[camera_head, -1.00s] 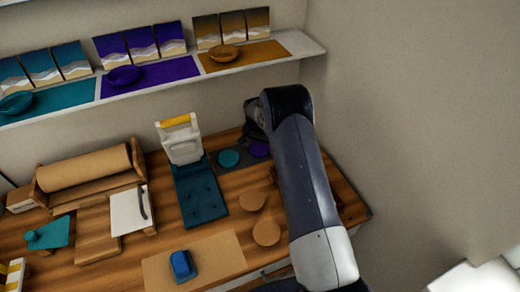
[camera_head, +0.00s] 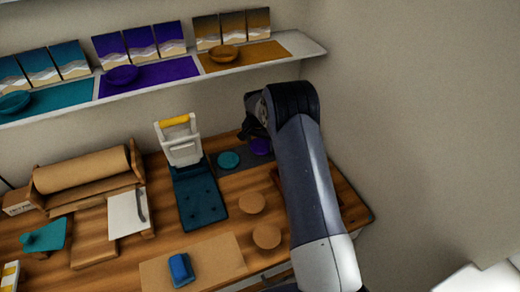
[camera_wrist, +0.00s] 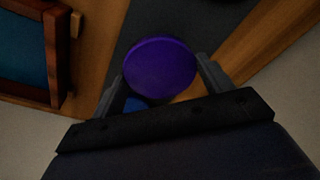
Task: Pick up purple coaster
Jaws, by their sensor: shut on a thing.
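The purple coaster (camera_wrist: 160,66) is a round disc. In the wrist view it sits between the two fingers of my gripper (camera_wrist: 160,82), which is shut on it. In the head view the purple coaster (camera_head: 261,146) shows just under my gripper (camera_head: 256,128), at the right end of a dark grey mat (camera_head: 238,168). The arm hides part of that area. I cannot tell clearly whether the coaster is off the mat.
A teal coaster (camera_head: 228,160) lies on the mat to the left. A white press with a yellow handle (camera_head: 184,143) stands further left. Two cork discs (camera_head: 251,202) lie in front. A shelf (camera_head: 310,52) with bowls hangs above. The wall is close on the right.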

